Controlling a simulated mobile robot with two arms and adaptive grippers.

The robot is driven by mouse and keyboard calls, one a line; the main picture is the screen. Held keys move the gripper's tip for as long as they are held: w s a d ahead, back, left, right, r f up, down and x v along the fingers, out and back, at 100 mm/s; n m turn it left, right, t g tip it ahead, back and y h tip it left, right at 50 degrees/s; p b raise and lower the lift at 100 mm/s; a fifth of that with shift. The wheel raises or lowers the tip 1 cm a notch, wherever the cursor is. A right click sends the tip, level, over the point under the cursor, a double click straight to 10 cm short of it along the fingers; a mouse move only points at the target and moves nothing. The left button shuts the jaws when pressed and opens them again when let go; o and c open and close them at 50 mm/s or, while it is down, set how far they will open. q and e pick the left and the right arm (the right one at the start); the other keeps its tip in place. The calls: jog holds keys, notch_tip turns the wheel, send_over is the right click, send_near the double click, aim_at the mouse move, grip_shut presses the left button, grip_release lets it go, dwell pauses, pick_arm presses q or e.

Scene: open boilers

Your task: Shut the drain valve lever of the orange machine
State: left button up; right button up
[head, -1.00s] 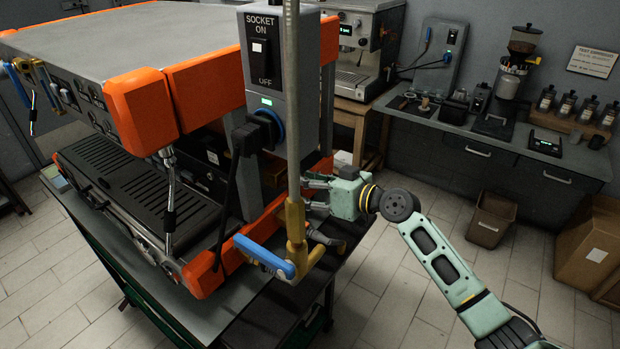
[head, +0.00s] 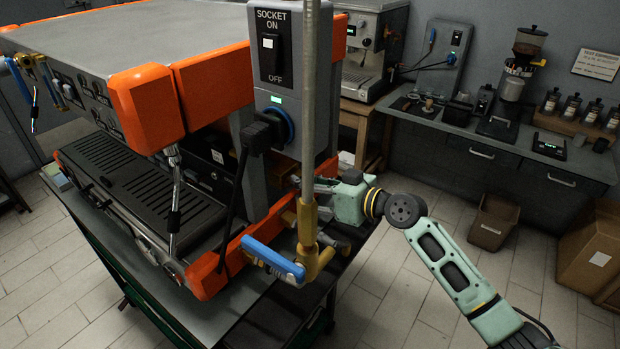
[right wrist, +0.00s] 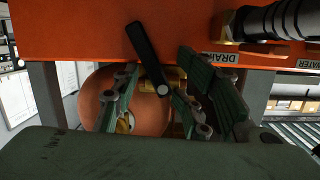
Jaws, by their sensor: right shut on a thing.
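The orange machine (head: 148,105) stands on a bench at the left in the head view; its orange lower panel (right wrist: 100,30) fills the top of the right wrist view. A black lever (right wrist: 146,50) is tilted up-left from a round pivot, in front of a brass valve body. A DRAIN label (right wrist: 220,58) is to its right. My right gripper (head: 318,187) is behind the upright pipe in the head view. In the wrist view its fingers (right wrist: 157,100) are on both sides of the lever's pivot end, shut on it; the exact contact is unclear. My left gripper is out of view.
An upright metal pipe (head: 308,110) with a blue-handled brass valve (head: 272,258) stands in front of my right gripper. A grey socket box (head: 278,70) is just behind the pipe. Open tiled floor lies right of the bench, with a brown bin (head: 492,221).

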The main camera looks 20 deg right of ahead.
jog(key=shift+g, duration=0.7)
jog(key=f, duration=0.1)
jog(key=s+f, duration=0.1)
jog(key=f, duration=0.1)
jog(key=s+f, duration=0.1)
jog(key=f, duration=0.1)
jog(key=shift+a, duration=0.35)
jog(key=v, duration=0.4)
jog(key=shift+s+d+r, duration=0.1)
jog(key=shift+d+r, duration=0.1)
jog(key=shift+r, duration=0.25)
